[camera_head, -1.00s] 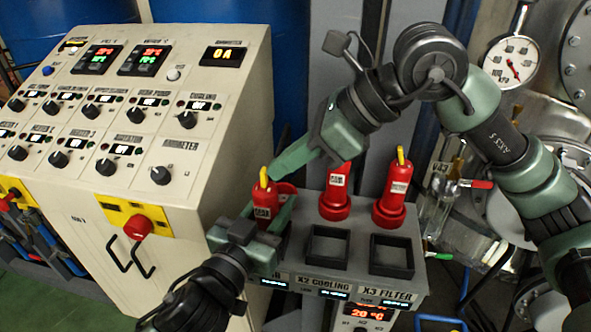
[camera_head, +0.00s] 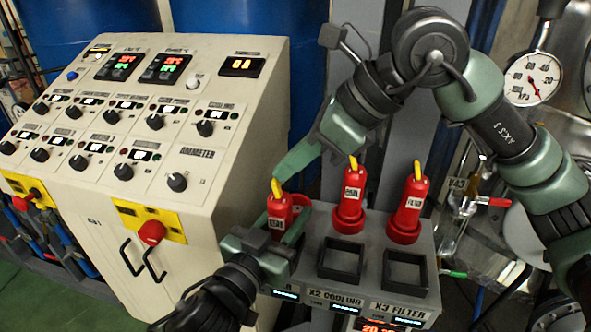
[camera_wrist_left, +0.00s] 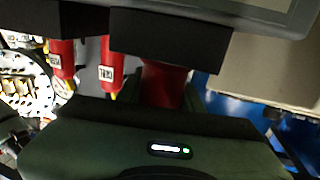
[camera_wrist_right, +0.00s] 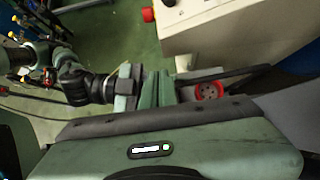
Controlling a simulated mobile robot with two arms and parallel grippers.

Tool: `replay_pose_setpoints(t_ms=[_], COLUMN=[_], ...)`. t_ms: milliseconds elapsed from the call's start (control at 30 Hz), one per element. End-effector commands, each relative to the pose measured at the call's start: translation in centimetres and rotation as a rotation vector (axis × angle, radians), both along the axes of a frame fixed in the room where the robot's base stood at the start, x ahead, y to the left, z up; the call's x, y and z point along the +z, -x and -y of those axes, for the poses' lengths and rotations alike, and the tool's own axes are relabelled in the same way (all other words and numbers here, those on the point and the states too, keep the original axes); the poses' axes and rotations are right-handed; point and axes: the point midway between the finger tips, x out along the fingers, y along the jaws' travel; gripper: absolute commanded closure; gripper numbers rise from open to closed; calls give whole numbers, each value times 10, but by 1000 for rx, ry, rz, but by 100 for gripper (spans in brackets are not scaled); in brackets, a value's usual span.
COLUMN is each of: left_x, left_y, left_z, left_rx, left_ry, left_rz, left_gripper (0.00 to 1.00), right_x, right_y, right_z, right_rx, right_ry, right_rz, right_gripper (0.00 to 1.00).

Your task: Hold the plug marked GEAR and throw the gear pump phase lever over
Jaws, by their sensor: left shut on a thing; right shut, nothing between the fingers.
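Three red plugs with yellow levers on top show in the head view. The left plug (camera_head: 279,222), its label too small to read surely, is between the fingers of my left gripper (camera_head: 277,240). Its yellow lever (camera_head: 276,188) leans to the left in the picture. In the left wrist view the held plug (camera_wrist_left: 165,84) is partly hidden by a dark box edge. My right gripper (camera_head: 283,174) is shut and empty, its fingertips close to that lever; I cannot tell whether they touch.
The middle plug (camera_head: 349,208) and the plug marked FILTER (camera_head: 407,210) stand behind square black frames on the grey socket box (camera_head: 318,278). The beige control panel (camera_head: 100,220) is close on the left. A gauge (camera_head: 532,79) and pipework stand on the right.

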Motion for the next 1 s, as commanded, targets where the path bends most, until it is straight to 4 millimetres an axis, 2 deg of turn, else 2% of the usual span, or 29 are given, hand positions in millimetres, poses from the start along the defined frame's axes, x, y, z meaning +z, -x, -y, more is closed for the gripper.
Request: replay_pose_setpoints(t_ms=[467,567,733,1000], left_x=[0,0,0,0], left_y=[0,0,0,0], left_z=[0,0,0,0], left_rx=[1,1,1,0], left_ry=[1,1,0,1], left_rz=[1,1,0,1], left_gripper=[100,100,100,100], right_x=[6,7,14,67], right_y=[0,2,11,22], right_z=[2,10,40,71], right_rx=[-1,-1,-6,-3], right_ry=[0,-1,0,-2], right_rz=[1,0,1,4], right_gripper=[100,100,100,100])
